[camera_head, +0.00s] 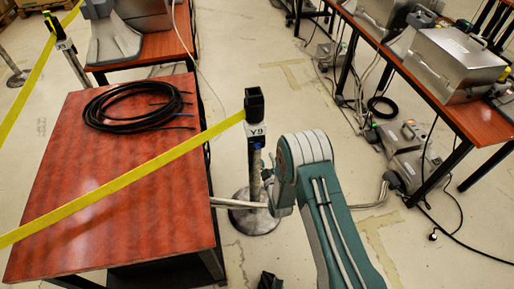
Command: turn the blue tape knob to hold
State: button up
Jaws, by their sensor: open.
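The tape post (255,125) stands upright beside the right edge of the red table, with a black head and a label reading "Y9". A small blue knob (258,145) shows on the post just below the label; its setting is too small to read. A yellow tape (130,178) runs from the post head down to the left across the table. My teal and grey arm rises from the bottom right, its bend just right of the post. My gripper cannot be made out; the arm's far end is hidden behind the bend.
The red table (110,225) at left holds a black cable coil (135,106). A second table (478,122) at right carries metal cases (450,65), with boxes and loose cables below. A black object (269,281) shows at the bottom edge. Floor between the tables is partly clear.

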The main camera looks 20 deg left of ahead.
aim_at(258, 148)
jog(key=shift+n+y, duration=0.3)
jog(key=w+a+f, duration=0.1)
jog(key=w+a, duration=0.1)
jog(key=w+a+f, duration=0.1)
jog(key=w+a, duration=0.3)
jog(key=w, duration=0.1)
jog(key=shift+f, duration=0.4)
grip_shut()
